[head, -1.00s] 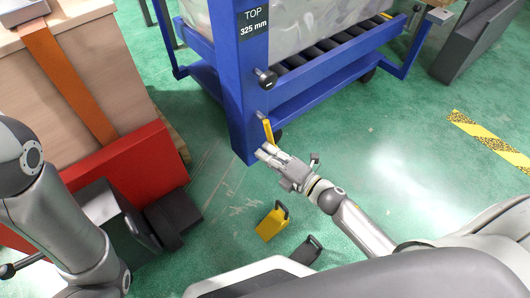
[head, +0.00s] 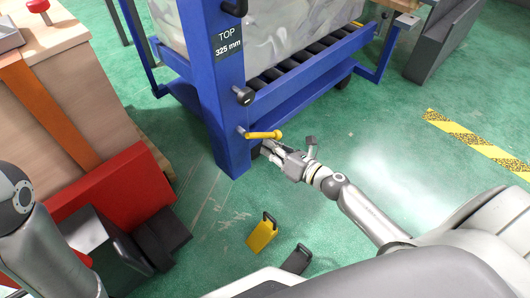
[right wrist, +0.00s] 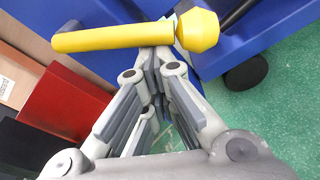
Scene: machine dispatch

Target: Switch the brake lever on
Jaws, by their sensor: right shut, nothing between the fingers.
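The yellow brake lever (head: 265,134) is mounted low on the blue post (head: 222,100) of the cart. It lies nearly level, with its knob to the right in the head view. My right gripper (head: 264,148) is shut and empty, just below the lever. In the right wrist view, the lever (right wrist: 110,38) crosses above the closed fingertips (right wrist: 156,55), very close to them or touching; I cannot tell which. My left arm shows at the left edge, but its gripper is out of view.
The blue roller cart (head: 310,80) carries a large wrapped load. A red box (head: 120,190) and a wooden crate stand to the left. A yellow wedge (head: 262,233) and a dark one (head: 297,259) are near my base.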

